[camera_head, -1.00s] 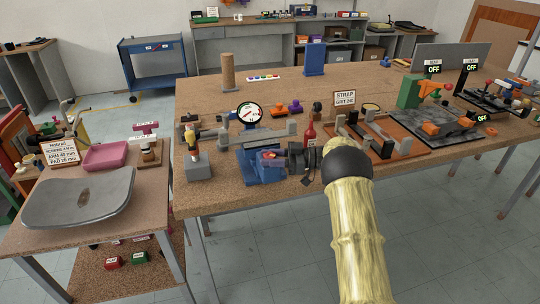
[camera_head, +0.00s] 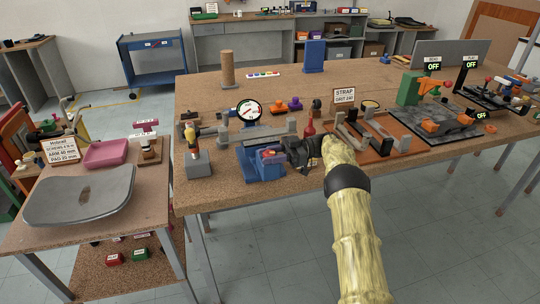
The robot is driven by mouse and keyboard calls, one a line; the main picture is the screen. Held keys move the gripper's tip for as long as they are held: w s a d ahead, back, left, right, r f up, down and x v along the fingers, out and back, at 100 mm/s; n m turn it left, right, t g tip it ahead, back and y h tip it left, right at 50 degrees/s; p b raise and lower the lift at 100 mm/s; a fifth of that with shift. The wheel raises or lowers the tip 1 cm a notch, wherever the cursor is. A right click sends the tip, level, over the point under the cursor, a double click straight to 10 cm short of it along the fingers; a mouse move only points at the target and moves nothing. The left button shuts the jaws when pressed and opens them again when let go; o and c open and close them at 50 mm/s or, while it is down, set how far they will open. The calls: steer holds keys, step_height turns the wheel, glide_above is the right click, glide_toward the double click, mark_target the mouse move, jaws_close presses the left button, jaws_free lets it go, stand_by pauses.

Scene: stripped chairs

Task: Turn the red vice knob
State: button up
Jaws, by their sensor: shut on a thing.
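The blue vice (camera_head: 258,169) stands near the front edge of the main workbench. A small red part, which looks like the red vice knob (camera_head: 270,155), shows at its right upper side. My gripper (camera_head: 291,152) is dark and reaches in from the right, against the vice's right side. It is shut on the red vice knob, as far as I can see. The fingertips and the gripped part are small and mostly hidden by the dark gripper body. My pale arm comes up from the bottom, right of the vice.
A red bottle (camera_head: 310,128) stands close behind my gripper. A round gauge (camera_head: 249,110) and grey bar are behind the vice. A grey block with a yellow-and-red tool (camera_head: 196,160) stands left. The orange tray (camera_head: 372,150) with clamps lies right. The bench's front right strip is bare.

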mark_target(269, 151)
steer(key=shift+w+r+n+g+h, duration=0.15)
steer(key=shift+r+n+g+h, duration=0.2)
steer(key=shift+n+g, duration=0.35)
stand_by(0.5)
steer(key=o, duration=1)
steer(key=shift+w+a+f, duration=0.15)
steer(key=shift+f, duration=0.05)
step_height(269, 151, up, 10)
steer(key=shift+r+p, duration=0.1)
steer(key=shift+p, duration=1.15)
